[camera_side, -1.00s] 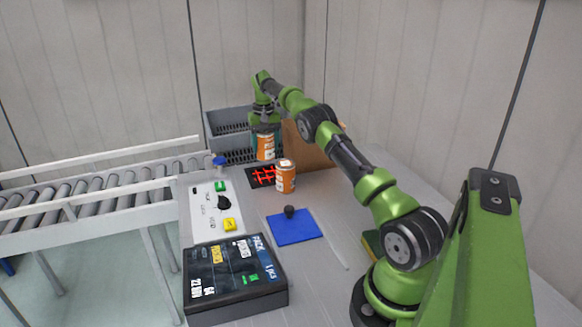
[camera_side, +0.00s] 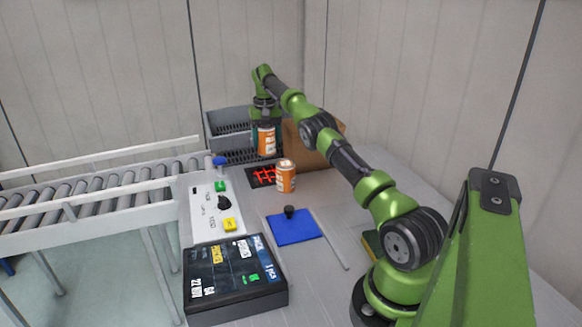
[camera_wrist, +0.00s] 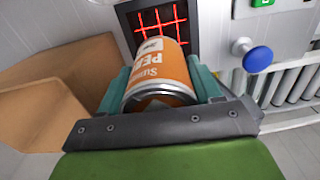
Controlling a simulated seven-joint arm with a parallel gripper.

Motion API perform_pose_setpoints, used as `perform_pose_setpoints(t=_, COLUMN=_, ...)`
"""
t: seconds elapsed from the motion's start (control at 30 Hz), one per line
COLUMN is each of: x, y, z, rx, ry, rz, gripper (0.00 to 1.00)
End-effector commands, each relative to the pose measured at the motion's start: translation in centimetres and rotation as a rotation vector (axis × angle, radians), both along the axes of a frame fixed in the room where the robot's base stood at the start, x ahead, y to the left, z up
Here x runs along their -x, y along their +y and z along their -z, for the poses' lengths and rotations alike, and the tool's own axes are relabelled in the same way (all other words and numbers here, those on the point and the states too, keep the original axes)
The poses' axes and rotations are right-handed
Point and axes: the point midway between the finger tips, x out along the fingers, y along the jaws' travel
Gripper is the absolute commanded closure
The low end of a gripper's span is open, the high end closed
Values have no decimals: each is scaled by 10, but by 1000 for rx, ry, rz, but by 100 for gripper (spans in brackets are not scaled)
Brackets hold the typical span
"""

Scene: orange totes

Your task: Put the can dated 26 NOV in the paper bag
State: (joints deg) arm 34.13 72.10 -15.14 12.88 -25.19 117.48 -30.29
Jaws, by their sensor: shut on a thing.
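My gripper (camera_wrist: 165,90) is shut on an orange and white can, the held can (camera_side: 266,141), and holds it up near the back of the table. In the wrist view the held can (camera_wrist: 160,66) shows part of a label; no date can be read on it. A second orange can with a white top (camera_side: 286,178) stands upright on the table, nearer the side camera. The brown paper bag (camera_side: 312,152) stands just right of my gripper, partly behind my arm. In the wrist view the bag (camera_wrist: 50,85) is at the left, apart from the held can.
A dark scanner plate with red lines (camera_side: 262,177) lies beside the standing can. A control panel (camera_side: 215,208), a black display box (camera_side: 235,280) and a blue pad with a black knob (camera_side: 294,228) are in front. A roller conveyor (camera_side: 90,200) is at left; grey crates (camera_side: 228,130) stand behind.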

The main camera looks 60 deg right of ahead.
Motion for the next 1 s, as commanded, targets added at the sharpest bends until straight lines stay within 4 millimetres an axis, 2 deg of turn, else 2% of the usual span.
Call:
perform_pose_setpoints(t=0.37, x=9, y=-1, z=11, rx=-2, ry=-4, rz=-10, gripper=80)
perform_pose_setpoints(t=0.47, x=11, y=8, z=11, rx=-1, ry=-5, rz=-35, gripper=80)
perform_pose_setpoints(t=0.53, x=10, y=23, z=6, rx=-1, ry=-6, rz=-70, gripper=80)
perform_pose_setpoints(t=0.67, x=7, y=70, z=-14, rx=1, ry=-10, rz=-173, gripper=80)
perform_pose_setpoints(t=0.77, x=10, y=117, z=-32, rx=1, ry=-11, rz=-271, gripper=80)
perform_pose_setpoints(t=0.87, x=18, y=171, z=-52, rx=1, ry=-11, rz=-385, gripper=80)
perform_pose_setpoints(t=1.0, x=42, y=245, z=-76, rx=1, ry=-11, rz=-549, gripper=80)
